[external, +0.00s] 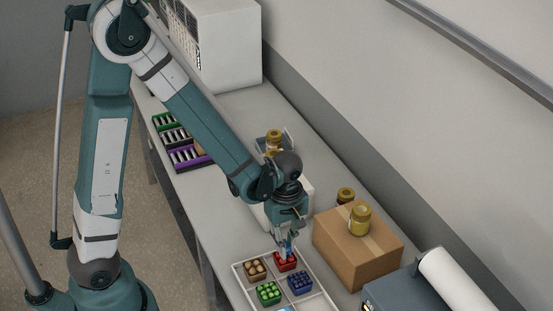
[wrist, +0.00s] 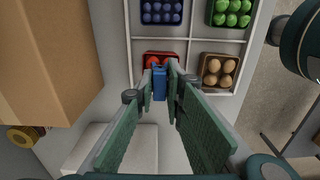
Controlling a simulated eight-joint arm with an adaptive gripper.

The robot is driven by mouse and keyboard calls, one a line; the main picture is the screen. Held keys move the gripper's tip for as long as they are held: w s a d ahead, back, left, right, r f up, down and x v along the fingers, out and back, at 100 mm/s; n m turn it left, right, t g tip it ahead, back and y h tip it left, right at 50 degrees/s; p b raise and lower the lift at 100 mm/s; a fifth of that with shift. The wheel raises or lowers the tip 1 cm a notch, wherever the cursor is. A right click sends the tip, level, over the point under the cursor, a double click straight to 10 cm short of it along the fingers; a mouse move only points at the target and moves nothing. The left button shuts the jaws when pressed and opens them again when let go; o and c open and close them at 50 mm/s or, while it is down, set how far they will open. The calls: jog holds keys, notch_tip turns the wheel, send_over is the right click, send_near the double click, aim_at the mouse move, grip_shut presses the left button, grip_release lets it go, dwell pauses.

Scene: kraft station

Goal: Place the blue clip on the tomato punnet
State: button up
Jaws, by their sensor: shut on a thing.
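The blue clip (wrist: 159,83) is between the fingertips of my gripper (wrist: 160,78) in the wrist view. My gripper is shut on it. In the external view my gripper (external: 287,246) points down just above the tomato punnet. The red tomato punnet (external: 286,261) sits in a compartment of the white divided tray (external: 236,268). In the wrist view the punnet (wrist: 148,59) shows right behind the clip, partly hidden by the clip and fingers. I cannot tell whether the clip touches the punnet.
Punnets of brown items (external: 255,270), green items (external: 268,293) and blue items (external: 300,284) fill nearby compartments. A cardboard box (external: 347,262) with a gold-lidded jar (external: 360,219) on it stands to the right of the tray. Coloured racks (external: 188,156) lie farther back.

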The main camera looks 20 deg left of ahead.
jog(key=shift+f, duration=0.15)
jog(key=o, duration=0.7)
jog(key=shift+r, duration=0.2)
jog(key=shift+r+p, duration=0.3)
jog(key=shift+r, duration=5.6)
jog(key=shift+a+r, duration=0.1)
